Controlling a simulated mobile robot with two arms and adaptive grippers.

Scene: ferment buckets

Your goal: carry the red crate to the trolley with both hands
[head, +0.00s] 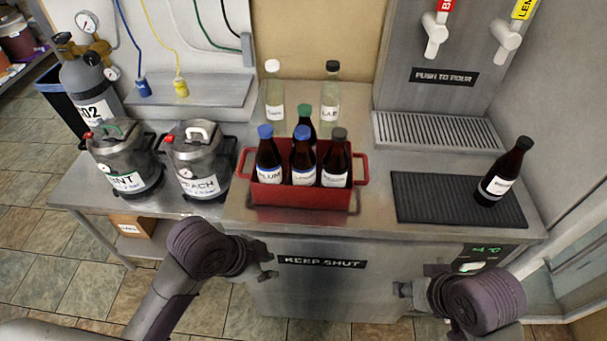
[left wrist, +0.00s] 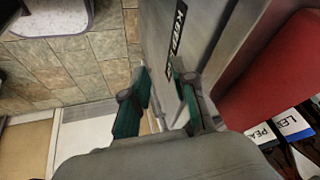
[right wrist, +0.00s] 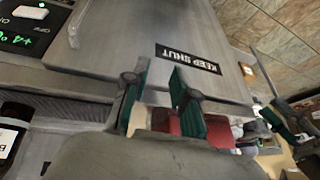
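The red crate (head: 300,196) stands on the steel counter with several dark bottles inside, capped blue, green and dark. A handle sticks out at each end. Its red side also shows in the left wrist view (left wrist: 275,75) and partly between the fingers in the right wrist view (right wrist: 165,121). My left gripper (head: 270,264) is open and empty, in front of the counter, below and left of the crate. My right gripper (head: 402,290) is open and empty, below and right of the crate. Neither touches it. I cannot make out the trolley.
Two steel kegs (head: 198,162) stand left of the crate. Two clear bottles (head: 275,103) stand behind it. A dark bottle (head: 503,174) stands on the black mat (head: 430,197) at the right. The drip tray (head: 436,130) is at the back right.

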